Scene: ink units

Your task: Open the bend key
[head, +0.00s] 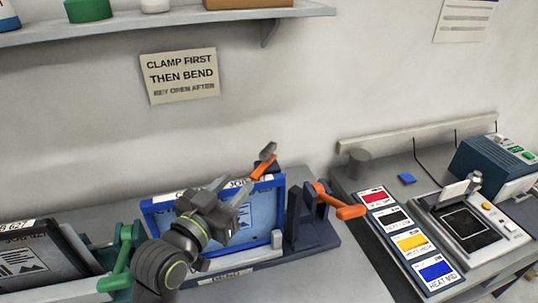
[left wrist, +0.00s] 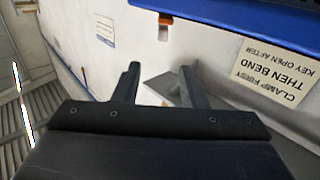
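The bend unit is a blue frame (head: 152,222) around a plate with a "JOB" label. An orange lever with a grey tip (head: 263,163) stands up at its back right corner. A second orange lever (head: 345,210) sticks out from a dark bracket at its right side. I cannot tell which of them is the bend key. My left gripper (head: 243,206) is over the plate, its fingers pointing up and right towards the grey-tipped lever. In the left wrist view, the left gripper (left wrist: 160,82) is open, with a grey wedge-shaped part (left wrist: 163,84) seen between and beyond the fingers.
A wall sign (head: 180,76) reads "CLAMP FIRST THEN BEND". At left is another unit with a green lever (head: 122,255). At right are a strip of colour cards (head: 411,241) and a heater-like device (head: 465,232). A shelf (head: 180,22) hangs above.

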